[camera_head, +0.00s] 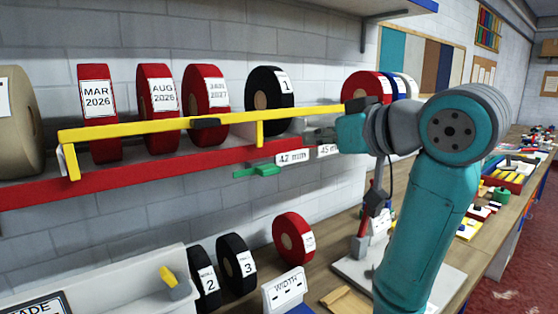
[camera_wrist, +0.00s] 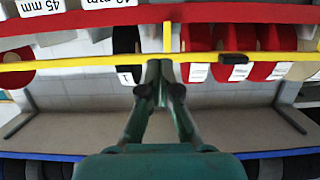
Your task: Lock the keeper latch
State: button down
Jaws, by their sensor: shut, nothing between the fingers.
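A yellow keeper bar (camera_head: 155,127) runs in front of the rolls on the red-edged shelf; it also crosses the wrist view (camera_wrist: 70,63). A black block (camera_head: 205,123) sits on the bar's middle, and it shows right of my fingers in the wrist view (camera_wrist: 237,58). A dark piece (camera_head: 358,103) is at the bar's right end. A green handle-like part (camera_head: 262,171) is under the shelf edge; I cannot tell which part is the latch. My gripper (camera_head: 314,136) is shut and empty near the bar's right half; its fingertips (camera_wrist: 160,66) appear close to the bar, contact unclear.
Red rolls (camera_head: 207,92) and a black roll (camera_head: 268,95) stand behind the bar. Below are black rolls (camera_head: 236,262), a red roll (camera_head: 293,240) and a white bin (camera_head: 120,285). A cluttered bench extends right.

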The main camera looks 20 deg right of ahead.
jog(key=shift+w, duration=0.1)
send_over(268, 170)
jog(key=s+d, duration=0.1)
jog(key=d, duration=0.2)
notch_tip(268, 170, down, 2)
jog(key=shift+w+a+f, duration=0.1)
jog(key=shift+w+f, duration=0.05)
jog(key=shift+f, duration=1)
jog(key=shift+w+a+f, duration=0.1)
jog(key=shift+w+f, duration=0.05)
jog(key=shift+f, duration=0.95)
jog(key=shift+w+d, duration=0.1)
jog(key=shift+m, duration=0.3)
jog(key=shift+m+y, duration=0.3)
